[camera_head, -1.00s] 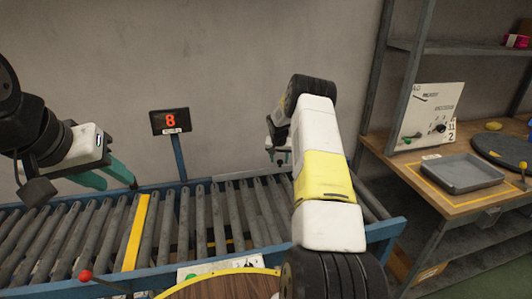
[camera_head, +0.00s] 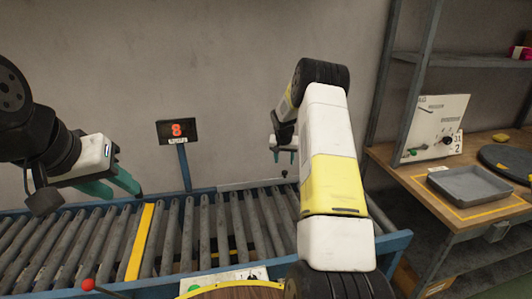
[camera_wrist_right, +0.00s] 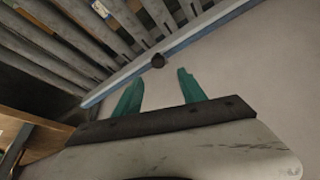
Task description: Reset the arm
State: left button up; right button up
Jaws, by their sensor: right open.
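My left gripper (camera_head: 124,190) is at the left of the head view, above the roller conveyor (camera_head: 205,225). Its two teal fingers show a gap between them, with nothing seen in it. My right arm reaches away from me over the conveyor's right part. My right gripper (camera_head: 285,158) is at its far end, near the wall and above the conveyor's far edge, partly hidden by my arm. In the right wrist view the right gripper (camera_wrist_right: 158,80) is open and empty, its two teal fingers apart. The conveyor (camera_wrist_right: 160,20) crosses the top of that view.
A display (camera_head: 177,131) reading 8 stands on a post behind the conveyor. A round wooden surface (camera_head: 232,292) is at the bottom front. On the right, a workbench (camera_head: 410,178) holds a grey tray (camera_head: 470,184), a control panel (camera_head: 437,125) and a dark round plate (camera_head: 508,160).

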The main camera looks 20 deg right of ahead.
jog(key=s+a+r+n+t+y, duration=0.1)
jog(key=s+a+r, duration=0.4)
jog(key=s+r, duration=0.5)
jog(key=s+a+r+n, duration=0.1)
jog(key=s+a+r, duration=0.45)
jog(key=r, duration=0.85)
jog(key=s+a+r+n+y, duration=0.1)
jog(key=s+a, duration=0.2)
jog(key=s, duration=0.7)
jog(key=s+a+r+n+y, duration=0.1)
jog(key=s+a, duration=0.2)
jog(key=s, duration=0.6)
jog(key=s+a+r+n+t+y, duration=0.1)
jog(key=s+a+r, duration=0.1)
jog(key=s, duration=0.8)
jog(key=shift+s+a+n, duration=0.3)
jog(key=shift+a+n, duration=0.1)
jog(key=shift+a, duration=0.05)
jog(key=shift+r, duration=0.1)
